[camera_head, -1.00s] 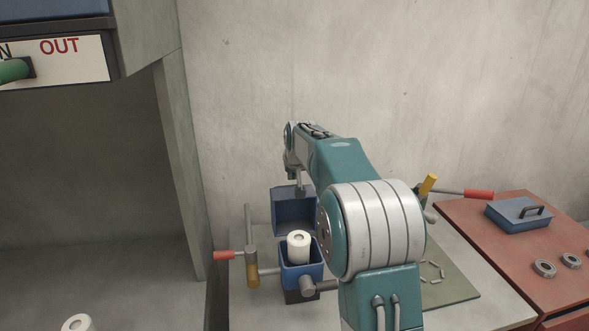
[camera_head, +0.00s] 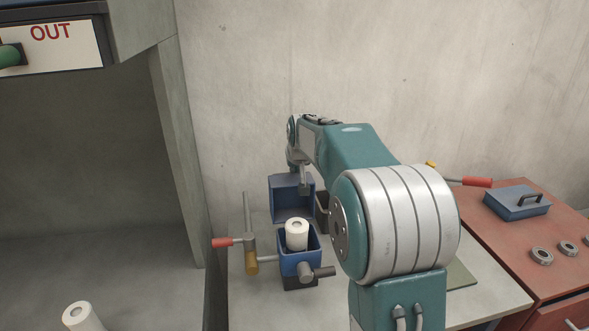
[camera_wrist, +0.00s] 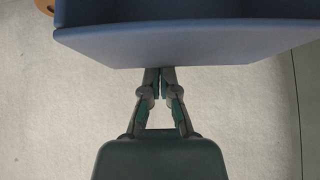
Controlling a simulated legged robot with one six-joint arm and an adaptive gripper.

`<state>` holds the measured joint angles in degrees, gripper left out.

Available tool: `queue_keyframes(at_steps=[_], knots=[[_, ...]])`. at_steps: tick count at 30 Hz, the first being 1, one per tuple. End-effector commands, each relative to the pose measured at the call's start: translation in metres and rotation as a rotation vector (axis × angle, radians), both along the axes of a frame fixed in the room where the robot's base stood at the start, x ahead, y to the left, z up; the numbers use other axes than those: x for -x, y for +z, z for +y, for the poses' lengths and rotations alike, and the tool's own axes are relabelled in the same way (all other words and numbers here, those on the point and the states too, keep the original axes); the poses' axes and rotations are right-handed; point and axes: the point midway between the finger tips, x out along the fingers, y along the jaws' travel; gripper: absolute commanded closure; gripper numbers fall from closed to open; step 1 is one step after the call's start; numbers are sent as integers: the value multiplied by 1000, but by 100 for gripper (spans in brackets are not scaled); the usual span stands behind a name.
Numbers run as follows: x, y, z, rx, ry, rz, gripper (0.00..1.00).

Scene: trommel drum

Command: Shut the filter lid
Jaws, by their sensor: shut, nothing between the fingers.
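The filter lid (camera_head: 288,196) is a blue open panel standing raised at the back of the blue filter housing (camera_head: 301,264). A white filter cartridge (camera_head: 296,236) stands upright in the open housing. In the wrist view my gripper (camera_wrist: 160,70) is shut and empty. Its fingertips are at the lower edge of a blue surface, likely the lid (camera_wrist: 185,42). I cannot tell whether they touch it.
Another white cartridge (camera_head: 80,317) is at lower left. A concrete wall stands behind.

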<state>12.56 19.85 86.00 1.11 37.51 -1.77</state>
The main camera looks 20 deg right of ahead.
Motion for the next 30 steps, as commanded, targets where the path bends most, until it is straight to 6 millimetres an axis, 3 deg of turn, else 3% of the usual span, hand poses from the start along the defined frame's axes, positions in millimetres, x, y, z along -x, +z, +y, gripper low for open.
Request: queue_keyframes(at_steps=[20,30], knots=[[16,8,3,24,1,-121,100],[46,18,9,52,0,-254,100]])
